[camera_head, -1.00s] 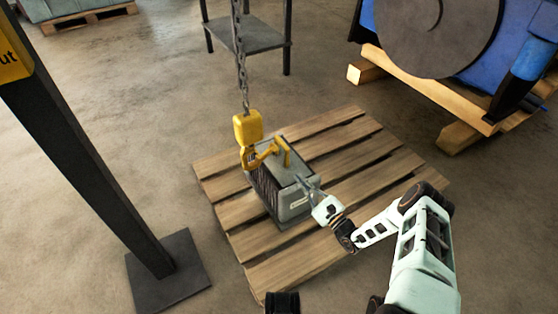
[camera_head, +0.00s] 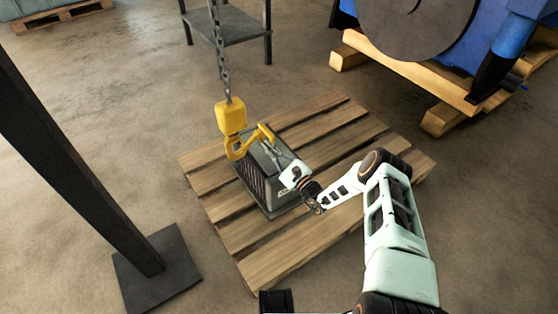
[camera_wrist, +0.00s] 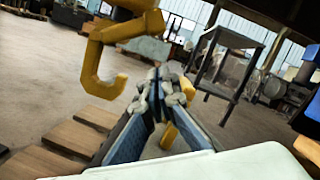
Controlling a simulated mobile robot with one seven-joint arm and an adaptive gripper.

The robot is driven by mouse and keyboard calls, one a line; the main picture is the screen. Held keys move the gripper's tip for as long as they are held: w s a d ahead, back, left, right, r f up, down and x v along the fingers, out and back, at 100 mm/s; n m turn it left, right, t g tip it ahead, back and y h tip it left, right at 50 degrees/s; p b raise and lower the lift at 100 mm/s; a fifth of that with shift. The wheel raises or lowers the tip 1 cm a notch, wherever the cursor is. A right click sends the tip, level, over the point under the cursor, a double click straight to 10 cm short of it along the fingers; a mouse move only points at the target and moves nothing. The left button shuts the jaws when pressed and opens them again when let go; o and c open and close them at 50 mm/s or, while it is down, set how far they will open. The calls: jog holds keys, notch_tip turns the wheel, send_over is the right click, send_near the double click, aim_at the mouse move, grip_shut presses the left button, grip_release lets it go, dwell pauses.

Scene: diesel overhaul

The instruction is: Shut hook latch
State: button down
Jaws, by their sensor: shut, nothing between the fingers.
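The yellow crane hook (camera_head: 232,147) hangs on a chain beside the yellow lifting bail (camera_head: 266,132) of a grey ribbed box (camera_head: 263,190). In the wrist view the hook's curve (camera_wrist: 92,75) is at upper left. My gripper (camera_head: 272,148) is over the box near the bail. Part of the bail (camera_wrist: 183,122) shows behind the fingers.
The box stands on a wooden pallet (camera_head: 240,238). The chain (camera_head: 222,62) rises above the hook. A dark post (camera_head: 75,165) stands at left, a metal stand (camera_head: 235,28) behind, and a blue machine on timbers (camera_head: 412,72) at right.

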jog(key=shift+s+a+r, duration=0.25)
jog(key=shift+r, duration=0.3)
jog(key=shift+s+a+r, duration=0.3)
jog(key=shift+r, duration=0.2)
jog(key=shift+s+a+r, duration=0.25)
jog(key=shift+r, duration=0.3)
